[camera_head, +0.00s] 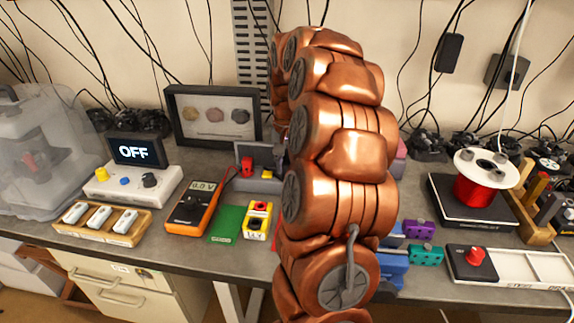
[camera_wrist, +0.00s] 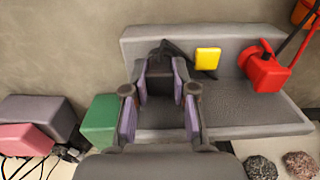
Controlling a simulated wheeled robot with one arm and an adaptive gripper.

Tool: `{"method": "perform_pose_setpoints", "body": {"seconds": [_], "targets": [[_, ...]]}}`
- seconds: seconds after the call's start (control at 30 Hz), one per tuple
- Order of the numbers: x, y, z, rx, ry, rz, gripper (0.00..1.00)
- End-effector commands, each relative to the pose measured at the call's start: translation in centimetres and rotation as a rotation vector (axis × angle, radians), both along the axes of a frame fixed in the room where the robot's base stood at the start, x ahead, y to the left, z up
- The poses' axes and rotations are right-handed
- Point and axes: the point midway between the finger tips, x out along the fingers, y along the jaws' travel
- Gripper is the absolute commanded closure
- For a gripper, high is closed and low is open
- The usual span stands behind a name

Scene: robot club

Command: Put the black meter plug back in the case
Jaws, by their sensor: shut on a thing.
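The grey case (camera_wrist: 255,118) lies open below my gripper in the wrist view. In the head view the case (camera_head: 262,153) shows just left of my arm, partly hidden by it. A red plug (camera_wrist: 264,72) with leads sits in its right part, beside a yellow square (camera_wrist: 208,58). My gripper (camera_wrist: 160,85), with purple finger pads, is over the left part of the case and shut on the black meter plug (camera_wrist: 178,50). Only a dark part of the plug shows past the fingers; I cannot tell whether it touches the case. My arm hides the gripper in the head view.
The orange meter (camera_head: 193,207) lies left of the case, with a green card (camera_head: 227,224) and a yellow block (camera_head: 258,221) near it. A framed display (camera_head: 214,117) stands behind. Green (camera_wrist: 100,120) and pink (camera_wrist: 28,138) boxes stand close to the case in the wrist view.

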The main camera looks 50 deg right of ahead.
Motion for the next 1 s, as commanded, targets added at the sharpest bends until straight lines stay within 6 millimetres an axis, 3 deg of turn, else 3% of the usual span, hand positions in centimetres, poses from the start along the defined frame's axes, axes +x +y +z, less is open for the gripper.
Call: {"method": "perform_pose_setpoints", "body": {"seconds": [0.43,0.47,0.7,1.0], "targets": [[-0.03,0.02,-0.19,0.002,0.001,0.0,1.0],[-0.03,0.02,-0.2,0.002,0.001,0.0,0.71],[-0.01,0.0,-0.16,0.001,0.001,0.0,0.46],[0.0,0.0,-0.1,0.0,0.0,0.0,0.45]]}}
